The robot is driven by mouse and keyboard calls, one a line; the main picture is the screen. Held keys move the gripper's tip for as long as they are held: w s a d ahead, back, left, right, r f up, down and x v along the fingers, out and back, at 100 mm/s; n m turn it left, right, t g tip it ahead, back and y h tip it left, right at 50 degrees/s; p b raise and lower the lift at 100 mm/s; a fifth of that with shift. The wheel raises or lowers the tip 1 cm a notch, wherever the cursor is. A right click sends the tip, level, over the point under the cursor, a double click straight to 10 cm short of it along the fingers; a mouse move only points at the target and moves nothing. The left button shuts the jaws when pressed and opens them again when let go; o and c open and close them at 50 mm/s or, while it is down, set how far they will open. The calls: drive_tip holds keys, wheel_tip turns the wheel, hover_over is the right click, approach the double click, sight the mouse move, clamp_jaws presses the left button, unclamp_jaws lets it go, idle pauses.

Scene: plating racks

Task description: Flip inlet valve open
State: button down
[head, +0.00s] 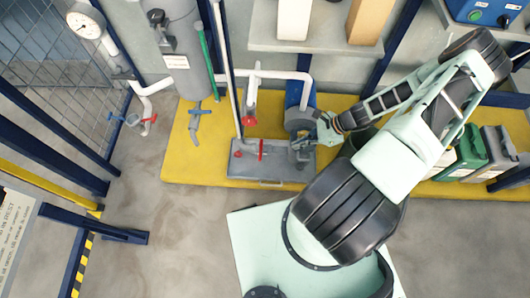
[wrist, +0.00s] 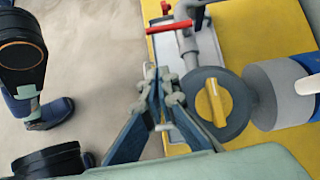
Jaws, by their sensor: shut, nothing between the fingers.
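A red lever valve (head: 260,149) stands on grey pipework on the grey pump base; a red lever (wrist: 171,26) also shows at the top of the wrist view, lying across a grey pipe. Another red valve handle (head: 250,121) is on the white pipe above it. No label shows which is the inlet valve. The pump (head: 299,118) has a blue body, and its round grey face with a yellow bar (wrist: 213,102) is beside my gripper in the wrist view. My gripper (head: 304,147) is shut and empty, close to the pump face and right of the red lever, apart from the lever.
A yellow platform (head: 200,168) carries the pump base (head: 272,172). A grey tank (head: 184,45) and a pipe with blue and red handles (head: 148,124) are at the left. Green and grey canisters (head: 468,152) stand at the right.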

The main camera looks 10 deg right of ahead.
drive_tip(key=shift+w+a+f, duration=0.15)
drive_tip(key=shift+a+f, duration=0.1)
drive_tip(key=shift+f, duration=0.15)
drive_tip(key=b, duration=0.4)
approach(261, 150)
drive_tip(key=shift+s+a+f, duration=0.8)
drive_tip(key=shift+a+f, duration=1.05)
drive_tip(key=shift+f, duration=1.05)
